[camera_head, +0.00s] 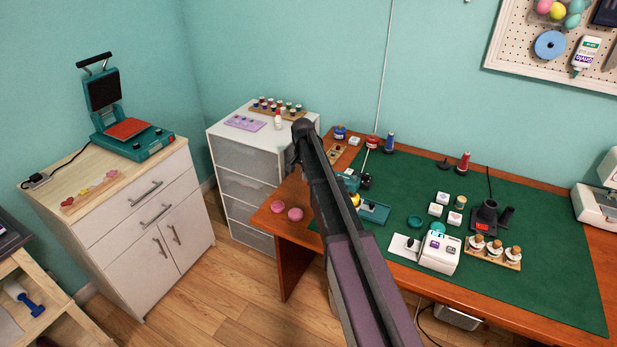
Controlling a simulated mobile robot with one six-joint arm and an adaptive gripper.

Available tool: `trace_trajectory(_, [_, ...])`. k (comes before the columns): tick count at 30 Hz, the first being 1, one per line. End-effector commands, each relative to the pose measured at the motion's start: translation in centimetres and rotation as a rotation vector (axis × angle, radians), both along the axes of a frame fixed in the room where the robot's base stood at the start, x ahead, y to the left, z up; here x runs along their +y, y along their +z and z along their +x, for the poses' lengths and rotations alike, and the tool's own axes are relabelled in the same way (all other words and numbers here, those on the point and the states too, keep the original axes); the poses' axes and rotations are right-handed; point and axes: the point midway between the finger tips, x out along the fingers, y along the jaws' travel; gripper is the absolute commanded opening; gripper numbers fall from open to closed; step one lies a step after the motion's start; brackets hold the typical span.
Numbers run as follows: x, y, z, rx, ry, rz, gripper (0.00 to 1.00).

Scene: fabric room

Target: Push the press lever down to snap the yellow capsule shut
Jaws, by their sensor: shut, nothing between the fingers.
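The teal press (374,212) stands near the left end of the green mat, partly hidden behind my arm. Its thin press lever (366,158) rises to a red knob (372,141) and looks raised. A small part of the yellow capsule (356,200) shows at the press beside my arm; I cannot tell whether it is open or closed. My gripper (291,161) is at the far end of the arm, shut and empty, left of the lever and apart from it. Its fingers are mostly hidden by the wrist.
The green mat (540,270) holds a white machine (439,252), small white boxes, a black stand (487,217) and a rack of corked jars (493,253). Two pink round pieces (295,214) lie at the table's left edge. A white drawer unit (243,157) stands behind left.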

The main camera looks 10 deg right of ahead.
Motion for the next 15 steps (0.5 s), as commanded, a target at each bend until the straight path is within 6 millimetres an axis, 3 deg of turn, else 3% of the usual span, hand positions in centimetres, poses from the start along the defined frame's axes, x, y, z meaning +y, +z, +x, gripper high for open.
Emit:
trace_trajectory(1, [-0.1,-1.2,0.0,0.0,-0.001,0.0,0.0])
trace_trajectory(6, [-0.3,-2.6,-0.1,0.0,-0.003,0.0,0.0])
trace_trajectory(15, [-0.6,-3.7,-0.3,0.001,-0.004,0.0,0.0])
